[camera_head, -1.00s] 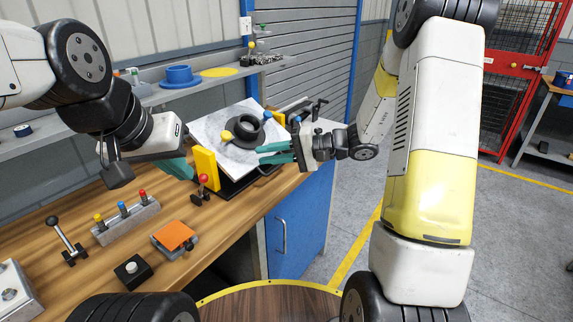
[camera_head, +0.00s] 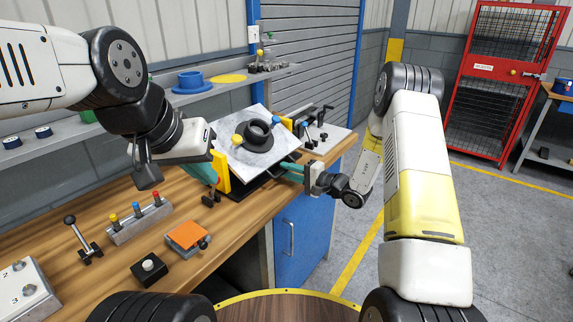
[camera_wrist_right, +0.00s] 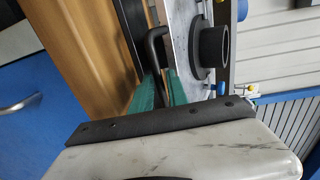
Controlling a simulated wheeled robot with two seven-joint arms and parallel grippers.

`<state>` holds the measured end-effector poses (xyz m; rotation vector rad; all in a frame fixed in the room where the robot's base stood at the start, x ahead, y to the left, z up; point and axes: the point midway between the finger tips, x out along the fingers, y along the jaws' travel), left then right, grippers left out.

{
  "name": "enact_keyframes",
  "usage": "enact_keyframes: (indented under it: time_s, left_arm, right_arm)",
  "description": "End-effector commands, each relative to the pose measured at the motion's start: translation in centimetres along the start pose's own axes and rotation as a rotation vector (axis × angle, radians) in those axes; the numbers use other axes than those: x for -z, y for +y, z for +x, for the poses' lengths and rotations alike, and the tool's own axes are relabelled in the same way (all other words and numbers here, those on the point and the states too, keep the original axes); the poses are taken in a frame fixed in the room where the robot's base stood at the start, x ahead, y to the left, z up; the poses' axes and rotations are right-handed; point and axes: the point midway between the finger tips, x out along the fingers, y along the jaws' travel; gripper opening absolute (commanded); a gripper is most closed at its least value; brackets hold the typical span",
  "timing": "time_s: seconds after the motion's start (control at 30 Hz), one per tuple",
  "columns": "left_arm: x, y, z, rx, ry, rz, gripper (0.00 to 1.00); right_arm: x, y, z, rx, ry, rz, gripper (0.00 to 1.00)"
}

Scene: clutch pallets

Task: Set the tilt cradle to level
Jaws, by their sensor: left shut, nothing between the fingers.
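The tilt cradle's grey plate (camera_head: 240,154) is tilted, with a black ring (camera_head: 257,135) on it. Its yellow side plate (camera_head: 221,172) faces my left arm. My left gripper (camera_head: 211,183) is shut and empty beside that plate, in front of a small black lever (camera_head: 210,199) whose top is hidden. My right gripper (camera_head: 288,171) is at the cradle's right side. In the right wrist view, its green fingers (camera_wrist_right: 161,90) lie either side of a black bar handle (camera_wrist_right: 156,45); whether they press on it is unclear. The black ring shows there too (camera_wrist_right: 212,48).
On the bench stand a lever (camera_head: 82,240), a block with coloured knobs (camera_head: 138,221), an orange-topped block (camera_head: 187,236) and a black button box (camera_head: 149,269). A clamp (camera_head: 314,122) stands behind the cradle. A shelf behind holds a blue flanged part (camera_head: 192,82).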

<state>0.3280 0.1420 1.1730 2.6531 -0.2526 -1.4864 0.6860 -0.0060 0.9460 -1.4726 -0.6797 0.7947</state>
Motion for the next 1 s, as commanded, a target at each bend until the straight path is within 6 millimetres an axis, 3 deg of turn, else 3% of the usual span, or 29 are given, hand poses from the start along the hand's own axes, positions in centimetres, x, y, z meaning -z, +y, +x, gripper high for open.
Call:
enact_keyframes:
  time_s: [0.33,0.47,1.0]
  left_arm:
    - [0.00,0.00,0.00,0.000,0.000,0.000,0.00]
    - [0.00,0.00,0.00,0.000,0.000,0.000,0.00]
    - [0.00,0.00,0.00,0.000,0.000,0.000,0.00]
  right_arm:
    - [-0.04,0.00,0.72,0.000,-0.001,0.001,0.20]
    - [-0.04,-0.01,0.71,0.000,-0.001,0.001,0.00]
    - [-0.04,0.02,0.67,-0.001,-0.001,0.001,0.00]
